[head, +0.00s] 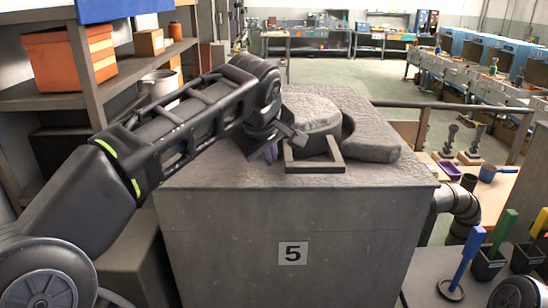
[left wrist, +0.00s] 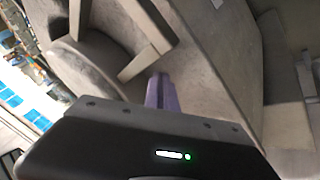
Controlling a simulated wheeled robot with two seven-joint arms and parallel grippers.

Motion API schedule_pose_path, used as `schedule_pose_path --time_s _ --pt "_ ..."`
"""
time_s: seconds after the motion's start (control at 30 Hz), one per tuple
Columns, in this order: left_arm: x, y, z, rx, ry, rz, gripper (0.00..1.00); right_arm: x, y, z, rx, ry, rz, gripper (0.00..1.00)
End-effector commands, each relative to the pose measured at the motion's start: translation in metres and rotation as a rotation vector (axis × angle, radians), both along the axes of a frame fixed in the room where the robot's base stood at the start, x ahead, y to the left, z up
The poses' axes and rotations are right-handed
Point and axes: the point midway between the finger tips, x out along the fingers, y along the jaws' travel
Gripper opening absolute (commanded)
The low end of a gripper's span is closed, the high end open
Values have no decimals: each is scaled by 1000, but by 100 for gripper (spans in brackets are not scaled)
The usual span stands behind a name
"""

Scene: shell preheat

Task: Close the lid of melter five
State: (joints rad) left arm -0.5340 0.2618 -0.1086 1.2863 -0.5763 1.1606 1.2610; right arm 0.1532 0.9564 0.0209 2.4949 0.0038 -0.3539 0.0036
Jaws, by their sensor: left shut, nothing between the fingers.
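Melter five is a grey block (head: 225,225) with a "5" label on its front, in the middle of the head view. A thick round grey lid (head: 308,105) shows on its top, with a square frame handle (head: 313,163) at the front. A dark gap shows at the lid's right side; I cannot tell how the lid is seated. My left gripper (head: 270,153) is shut and empty, just left of the handle and low over the top. In the left wrist view its purple fingers (left wrist: 160,92) are close to the handle (left wrist: 137,64); contact is unclear. My right gripper is not in view.
A rounded grey slab (head: 372,140) lies right of the lid. Shelves with an orange box (head: 70,55) stand at left. A metal pipe (head: 463,205) runs along the right side. Coloured tools in black holders (head: 488,262) stand at lower right.

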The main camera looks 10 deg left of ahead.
Motion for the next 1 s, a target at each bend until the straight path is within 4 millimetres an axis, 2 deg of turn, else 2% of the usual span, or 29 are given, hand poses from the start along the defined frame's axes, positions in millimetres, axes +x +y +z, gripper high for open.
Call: schedule_pose_path --time_s 0.4,0.5,1.0 --pt "-35 -28 58 -2 -2 -3 0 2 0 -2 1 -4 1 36" --pt "-40 -31 66 -1 -1 -2 0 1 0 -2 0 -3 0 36" --pt "-44 -33 71 0 1 0 0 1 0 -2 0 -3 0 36"
